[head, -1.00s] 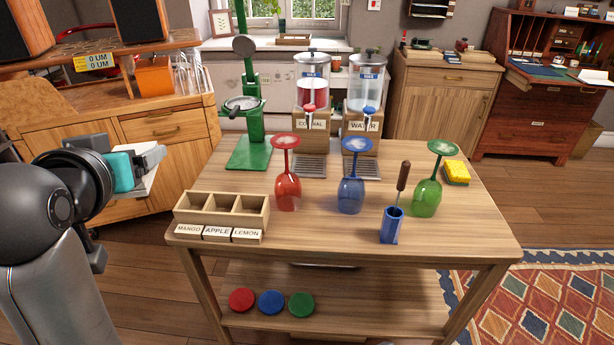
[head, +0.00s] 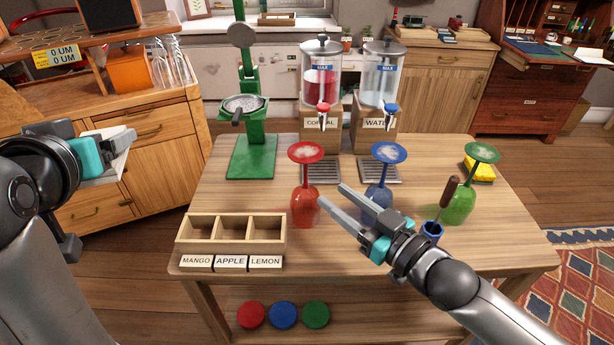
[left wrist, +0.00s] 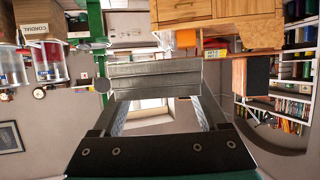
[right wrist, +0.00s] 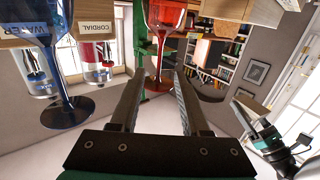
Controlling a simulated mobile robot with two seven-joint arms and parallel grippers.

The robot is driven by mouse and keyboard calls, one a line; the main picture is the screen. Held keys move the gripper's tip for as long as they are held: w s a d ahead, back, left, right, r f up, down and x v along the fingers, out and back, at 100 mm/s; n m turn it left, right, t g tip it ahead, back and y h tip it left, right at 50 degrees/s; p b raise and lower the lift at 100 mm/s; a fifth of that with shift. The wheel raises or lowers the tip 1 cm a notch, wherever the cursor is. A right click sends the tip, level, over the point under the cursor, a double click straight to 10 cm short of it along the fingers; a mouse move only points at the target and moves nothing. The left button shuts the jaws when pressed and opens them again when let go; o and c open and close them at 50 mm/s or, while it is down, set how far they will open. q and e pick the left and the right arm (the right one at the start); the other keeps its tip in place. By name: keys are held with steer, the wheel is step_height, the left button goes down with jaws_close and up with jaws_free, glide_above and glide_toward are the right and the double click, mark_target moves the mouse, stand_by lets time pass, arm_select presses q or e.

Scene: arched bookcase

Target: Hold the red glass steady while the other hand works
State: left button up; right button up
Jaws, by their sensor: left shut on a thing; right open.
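The red glass (head: 305,205) stands upside down on the table, bowl down and foot up. It also shows in the right wrist view (right wrist: 165,14), beyond my fingertips. My right gripper (head: 334,196) is open and empty, with its fingertips just right of the red bowl; contact cannot be told. In the right wrist view, my right gripper (right wrist: 158,78) has its fingers spread. My left gripper (head: 118,140) is far left of the table, shut on a pale grey flat thing (head: 106,158). That grey thing (left wrist: 155,78) spans the fingers in the left wrist view.
An upside-down blue glass (head: 384,153) stands behind my right gripper, a green one (head: 482,153) farther right. A blue holder (head: 431,232) with a brown-handled tool is beside my right arm. A divided wooden box (head: 232,247) is at front left. A green press (head: 252,157) and dispensers stand behind.

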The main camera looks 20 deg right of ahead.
mark_target(304, 170)
arm_select(q)
steer(key=shift+w+a, duration=0.1)
steer(key=shift+w, duration=0.25)
steer(key=shift+s+f, duration=0.15)
steer(key=shift+f, duration=0.05)
steer(key=shift+f+b, duration=1.35)
steer(key=shift+b, duration=0.25)
arm_select(e)
steer(key=shift+r+x, duration=0.15)
steer(key=shift+x, duration=3)
steer(key=shift+r+x, duration=0.15)
steer(key=shift+x, duration=2.95)
jaws_close()
